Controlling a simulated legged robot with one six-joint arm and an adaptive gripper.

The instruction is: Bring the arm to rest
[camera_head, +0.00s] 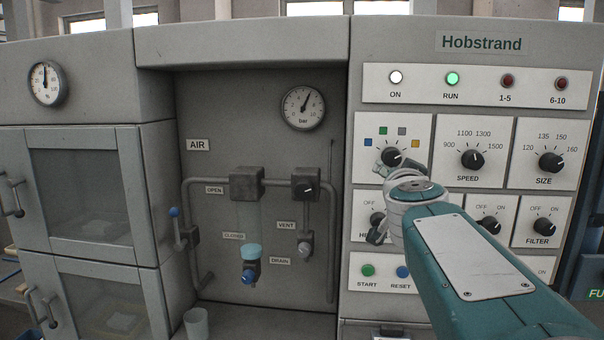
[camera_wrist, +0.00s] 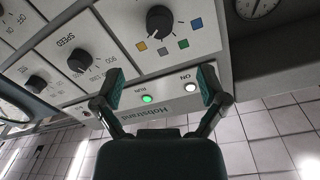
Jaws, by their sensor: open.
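My arm (camera_head: 480,262) reaches in from the lower right in the head view, in front of the Hobstrand control panel (camera_head: 432,52). My gripper (camera_wrist: 161,84) is open and empty in the wrist view, its two fingers spread in front of the panel. In the head view my wrist mostly hides it, just below the colour selector knob (camera_head: 391,157). That knob also shows in the wrist view (camera_wrist: 159,20), beyond the fingertips. I see no contact between the fingers and the panel, but the exact gap is unclear. My arm covers part of the lower switch row.
SPEED (camera_head: 472,159) and SIZE (camera_head: 550,160) knobs stand out right of my wrist. The RUN lamp (camera_head: 452,79) glows green. A cup (camera_head: 196,324) stands below.

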